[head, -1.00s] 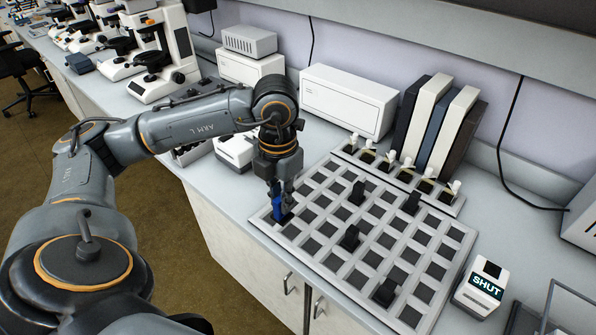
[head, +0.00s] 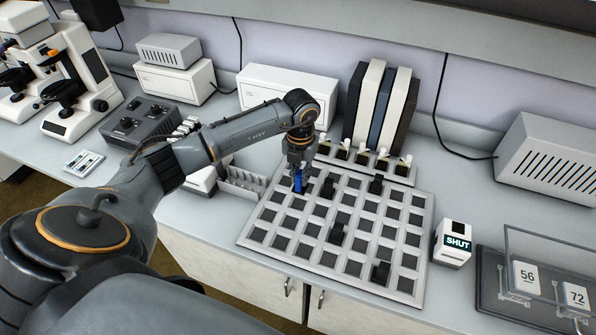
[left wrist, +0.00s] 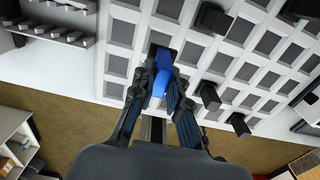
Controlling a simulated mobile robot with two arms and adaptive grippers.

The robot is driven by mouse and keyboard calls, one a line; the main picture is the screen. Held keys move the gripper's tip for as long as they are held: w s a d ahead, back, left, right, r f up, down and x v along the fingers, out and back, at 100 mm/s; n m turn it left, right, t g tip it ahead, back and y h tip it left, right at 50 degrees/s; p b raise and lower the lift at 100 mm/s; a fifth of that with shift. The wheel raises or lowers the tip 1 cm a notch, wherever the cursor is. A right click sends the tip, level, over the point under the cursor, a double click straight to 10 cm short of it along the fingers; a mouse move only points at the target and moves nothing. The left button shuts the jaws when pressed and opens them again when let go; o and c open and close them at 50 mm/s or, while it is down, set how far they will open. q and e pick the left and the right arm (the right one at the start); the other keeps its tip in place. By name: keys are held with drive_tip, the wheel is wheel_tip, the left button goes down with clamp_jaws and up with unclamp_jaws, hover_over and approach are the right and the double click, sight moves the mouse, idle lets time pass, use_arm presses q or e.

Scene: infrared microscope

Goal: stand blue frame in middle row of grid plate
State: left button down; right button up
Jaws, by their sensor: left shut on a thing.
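The blue frame (head: 298,183) is held upright over the back-left part of the pale grid plate (head: 246,239). My left gripper (head: 299,169) is shut on it from above. In the left wrist view the blue frame (left wrist: 163,78) sits between the two fingers (left wrist: 160,92), its far end at a cell near the plate's edge. I cannot tell whether its foot touches the plate. Dark frames stand on the plate: one (head: 328,188) close right of the blue one, one (head: 376,184) at the back, one (head: 337,235) in the middle, one (head: 381,272) near the front right. My right gripper is not seen.
A small rack (head: 243,184) stands left of the plate. A row of small white-topped holders (head: 364,160) and tall binders (head: 379,105) stand behind it. A white box reading SHUT (head: 453,243) and a clear case (head: 490,290) are at the right.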

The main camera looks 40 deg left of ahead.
sight(299, 192)
use_arm(q)
wheel_tip(299, 192, down, 2)
drive_tip(key=shift+a+b, duration=0.1)
drive_tip(key=shift+b, duration=0.45)
wheel_tip(299, 192, down, 4)
drive_tip(key=shift+r+b, duration=0.25)
drive_tip(key=shift+b, duration=0.95)
drive_tip(key=shift+f+b, duration=0.55)
drive_tip(key=shift+f, duration=0.15)
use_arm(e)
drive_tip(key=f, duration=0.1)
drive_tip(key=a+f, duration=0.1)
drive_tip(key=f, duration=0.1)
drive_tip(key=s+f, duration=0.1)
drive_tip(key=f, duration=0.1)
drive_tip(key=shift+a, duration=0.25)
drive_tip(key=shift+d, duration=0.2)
use_arm(q)
drive_tip(key=shift+s+f, duration=0.1)
drive_tip(key=shift+f, duration=0.1)
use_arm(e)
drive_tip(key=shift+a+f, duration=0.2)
use_arm(q)
drive_tip(key=c, duration=1.3)
unclamp_jaws()
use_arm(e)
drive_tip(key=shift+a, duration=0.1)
use_arm(q)
drive_tip(key=shift+o, duration=0.5)
